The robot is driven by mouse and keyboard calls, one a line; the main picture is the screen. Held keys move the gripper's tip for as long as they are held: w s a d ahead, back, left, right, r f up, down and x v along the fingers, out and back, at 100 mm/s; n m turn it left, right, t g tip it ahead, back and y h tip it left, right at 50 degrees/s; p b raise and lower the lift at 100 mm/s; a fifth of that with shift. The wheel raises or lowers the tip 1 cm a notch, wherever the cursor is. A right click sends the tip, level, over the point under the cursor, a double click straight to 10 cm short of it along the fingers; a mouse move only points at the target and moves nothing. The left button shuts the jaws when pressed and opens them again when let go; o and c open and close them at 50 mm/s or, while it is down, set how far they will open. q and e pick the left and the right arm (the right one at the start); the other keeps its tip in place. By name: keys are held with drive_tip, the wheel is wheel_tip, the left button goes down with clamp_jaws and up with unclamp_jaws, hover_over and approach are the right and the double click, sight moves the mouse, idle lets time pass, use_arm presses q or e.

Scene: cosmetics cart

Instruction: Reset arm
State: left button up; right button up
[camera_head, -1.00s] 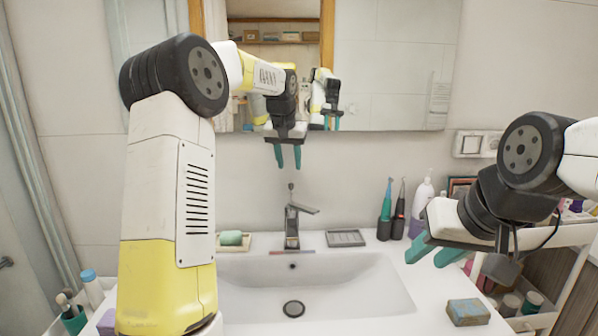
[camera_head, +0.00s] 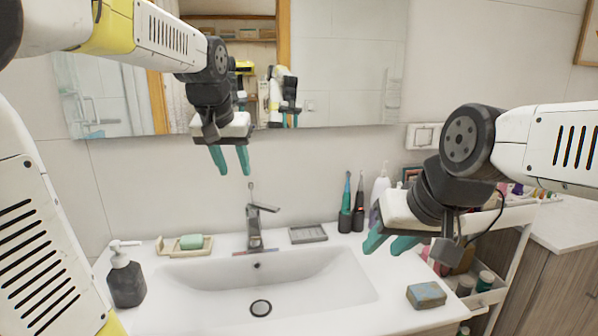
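My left gripper (camera_head: 231,160) hangs in the air in front of the mirror, above and a little left of the faucet. Its teal fingers point down with a gap between them, and nothing is between them. My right gripper (camera_head: 390,243) is in the air over the right end of the sink counter, near the cart. Its teal fingers point down and left, parted, with nothing seen between them.
A white sink (camera_head: 200,278) with a faucet (camera_head: 256,225) lies below. A soap dish (camera_head: 172,246), dark dispenser (camera_head: 126,278), grey tray (camera_head: 308,233), toothbrushes (camera_head: 346,203) and a blue-tan block (camera_head: 426,295) stand around it. A stocked cart (camera_head: 511,262) is at the right.

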use_arm(q)
drive_tip(key=s+f, duration=0.3)
drive_tip(key=s, duration=0.7)
drive_tip(key=s+f+h, duration=0.1)
drive_tip(key=s+f, duration=0.3)
drive_tip(key=s, duration=0.5)
drive_tip(key=shift+s+d+t+h, duration=0.3)
drive_tip(key=shift+s+d+t, duration=0.05)
drive_tip(key=shift+s+t, duration=0.05)
drive_tip(key=shift+w, duration=0.1)
